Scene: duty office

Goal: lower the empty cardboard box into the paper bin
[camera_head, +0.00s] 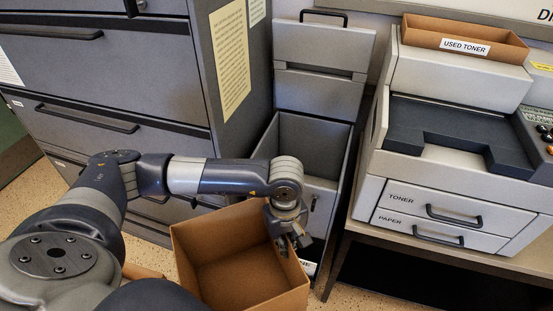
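The empty open-topped cardboard box (205,240) is at the lower middle, in front of the paper bin. The grey bin (310,145) stands between the cabinet and the printer stand, its hinged lid up and its inside visible and empty-looking. My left gripper (291,243) points down at the box's right wall, with fingers on both sides of the rim, and appears shut on it. The box hides the bin's lower front, and part of a label shows beside it. I cannot tell the height of the box above the floor. My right gripper is not in view.
A grey filing cabinet (110,75) stands close on the left. A printer (455,150) sits on a stand at the right, with a used toner tray (460,31) on top. Another brown piece (140,272) shows partly behind my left arm.

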